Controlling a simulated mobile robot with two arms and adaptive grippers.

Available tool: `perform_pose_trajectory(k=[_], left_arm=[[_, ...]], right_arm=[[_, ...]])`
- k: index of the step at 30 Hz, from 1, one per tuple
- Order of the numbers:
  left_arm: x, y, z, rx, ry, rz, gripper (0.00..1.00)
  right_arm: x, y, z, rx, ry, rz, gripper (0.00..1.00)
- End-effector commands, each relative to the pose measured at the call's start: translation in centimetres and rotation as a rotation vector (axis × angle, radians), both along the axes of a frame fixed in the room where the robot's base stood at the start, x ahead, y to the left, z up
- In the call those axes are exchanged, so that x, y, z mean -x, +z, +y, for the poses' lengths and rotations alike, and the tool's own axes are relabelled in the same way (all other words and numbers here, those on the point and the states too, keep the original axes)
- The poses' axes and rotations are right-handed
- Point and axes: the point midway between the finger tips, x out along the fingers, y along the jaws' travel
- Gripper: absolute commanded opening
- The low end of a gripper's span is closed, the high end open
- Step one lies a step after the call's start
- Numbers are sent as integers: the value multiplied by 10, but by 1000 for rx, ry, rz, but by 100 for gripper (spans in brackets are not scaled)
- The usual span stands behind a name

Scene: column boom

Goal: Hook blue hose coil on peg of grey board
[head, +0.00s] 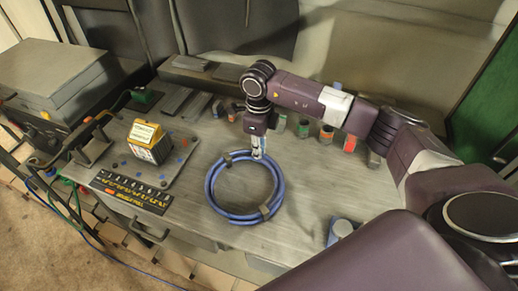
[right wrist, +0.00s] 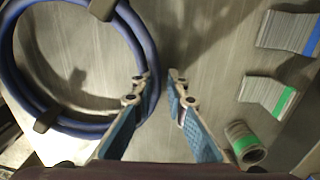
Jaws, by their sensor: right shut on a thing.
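The blue hose coil (head: 238,217) is a ring of several turns with dark ties, above or on the grey workbench top; I cannot tell whether it touches it. My right gripper (head: 259,154) points down at the coil's far right rim and is shut on it. In the right wrist view, the coil (right wrist: 143,42) fills the upper left, and its right rim runs by the fingertips of the right gripper (right wrist: 159,77). I cannot make out a peg or be sure which surface is the grey board. My left gripper is not in view.
A yellow-topped box (head: 148,142) stands on a plate with coloured dots at the bench's left. A blue-grey item (head: 341,230) sits near the front right.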

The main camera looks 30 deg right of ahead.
Motion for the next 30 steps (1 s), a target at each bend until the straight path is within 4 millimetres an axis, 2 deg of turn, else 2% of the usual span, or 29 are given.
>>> perform_pose_trajectory(k=[3, 4, 8, 9, 19, 30], left_arm=[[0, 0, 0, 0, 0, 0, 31], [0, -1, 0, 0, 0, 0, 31], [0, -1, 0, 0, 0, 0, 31], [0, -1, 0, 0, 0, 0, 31], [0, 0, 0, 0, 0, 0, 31], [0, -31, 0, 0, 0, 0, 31]], right_arm=[[-1, 0, 0, 0, 1, -1, 0], [0, -1, 0, 1, 1, 0, 15], [0, -1, 0, 1, 1, 0, 29], [0, -1, 0, 1, 1, 0, 30], [0, -5, 1, 0, 0, 1, 30], [-7, 53, 1, 0, 1, -5, 30]])
